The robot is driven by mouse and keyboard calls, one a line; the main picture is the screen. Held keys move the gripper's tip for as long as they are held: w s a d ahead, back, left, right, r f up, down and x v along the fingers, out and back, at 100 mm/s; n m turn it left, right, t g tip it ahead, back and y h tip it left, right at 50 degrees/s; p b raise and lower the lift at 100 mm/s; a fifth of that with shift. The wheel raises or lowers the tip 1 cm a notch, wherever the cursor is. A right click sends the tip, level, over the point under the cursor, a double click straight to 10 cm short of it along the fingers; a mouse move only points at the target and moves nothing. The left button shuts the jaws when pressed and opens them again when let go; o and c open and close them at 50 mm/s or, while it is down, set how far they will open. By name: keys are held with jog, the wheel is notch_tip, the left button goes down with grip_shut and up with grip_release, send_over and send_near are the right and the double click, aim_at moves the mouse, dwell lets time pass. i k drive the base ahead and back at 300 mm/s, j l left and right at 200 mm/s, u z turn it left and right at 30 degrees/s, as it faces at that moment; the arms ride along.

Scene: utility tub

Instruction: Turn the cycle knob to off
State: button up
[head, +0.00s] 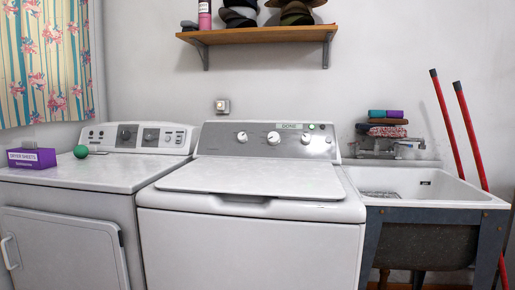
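The white washer (250,240) stands in the middle with its lid (255,178) shut. Its grey control panel (220,142) carries a white knob at left (242,137), a larger white knob in the centre (273,138) and a white knob at right (306,138). The larger centre knob looks like the cycle knob, but its pointer and markings are too small to read. A strip above it reads "DONE" (290,126), with a small green light (311,127) to its right. My gripper is not in view.
A white dryer (60,240) with dark dials stands left, with a purple box (32,158) and green ball (81,151) on top. A utility tub (470,196) stands right, with red handles (443,125) behind. A wooden shelf (258,36) hangs above. The washer lid is clear.

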aim_at(274, 137)
jog(key=l+u, duration=0.25)
jog(key=l, duration=0.4)
jog(key=l+u, duration=0.25)
jog(key=l, duration=0.4)
jog(key=i+j+z, duration=0.1)
jog(key=i+j, duration=0.25)
jog(key=i+j+z, duration=0.15)
jog(key=i+j, duration=0.15)
jog(key=j, duration=0.2)
jog(key=i+j+z, duration=0.1)
jog(key=i+j, duration=0.2)
jog(key=j, duration=0.15)
